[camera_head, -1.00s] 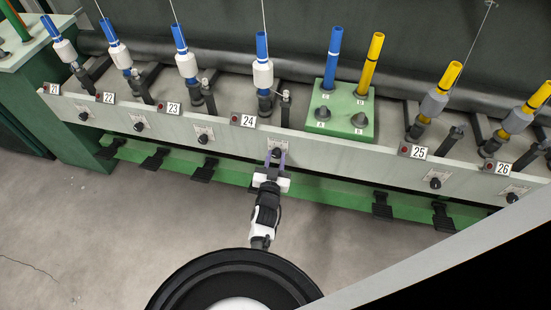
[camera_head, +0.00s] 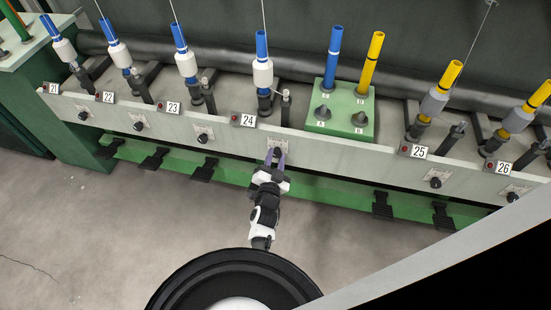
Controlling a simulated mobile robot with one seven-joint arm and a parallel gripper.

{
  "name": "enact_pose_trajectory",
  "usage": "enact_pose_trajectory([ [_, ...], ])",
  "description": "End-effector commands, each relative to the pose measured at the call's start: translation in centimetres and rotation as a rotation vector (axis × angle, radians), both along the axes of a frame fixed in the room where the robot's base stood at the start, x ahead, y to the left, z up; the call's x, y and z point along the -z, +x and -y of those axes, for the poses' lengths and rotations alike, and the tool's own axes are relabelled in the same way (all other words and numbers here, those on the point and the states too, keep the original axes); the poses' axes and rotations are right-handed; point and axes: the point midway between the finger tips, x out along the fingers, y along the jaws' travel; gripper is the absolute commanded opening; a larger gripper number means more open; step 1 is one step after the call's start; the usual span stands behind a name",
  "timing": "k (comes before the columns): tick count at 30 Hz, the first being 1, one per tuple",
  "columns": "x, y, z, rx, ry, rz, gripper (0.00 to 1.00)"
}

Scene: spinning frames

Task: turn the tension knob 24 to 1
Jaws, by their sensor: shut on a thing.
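The tension knob 24 (camera_head: 277,151) is a small dark knob on the pale front rail, below and right of the number plate 24 (camera_head: 248,120). My gripper (camera_head: 276,157) reaches up to it from below, with its two purplish fingers on either side of the knob and shut on it. The fingers partly cover the knob. Its pointer and the small scale plate (camera_head: 278,143) around it are too small to read, so I cannot tell the setting.
Similar knobs sit along the rail, under 23 (camera_head: 203,138) and 25 (camera_head: 435,183). A green block (camera_head: 340,112) with two pegs and upright blue and yellow tubes stands above. Black pedals (camera_head: 383,205) stick out below. The floor in front is clear.

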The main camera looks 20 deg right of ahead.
Motion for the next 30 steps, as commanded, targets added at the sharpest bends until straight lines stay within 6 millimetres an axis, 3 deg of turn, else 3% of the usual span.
enact_pose_trajectory([
  [15, 0.01, 0.1, -0.03, -0.001, 0.272, 0.186, 0.08],
  [30, -0.04, 0.13, -0.05, -0.002, 0.32, 0.218, 0.08],
])
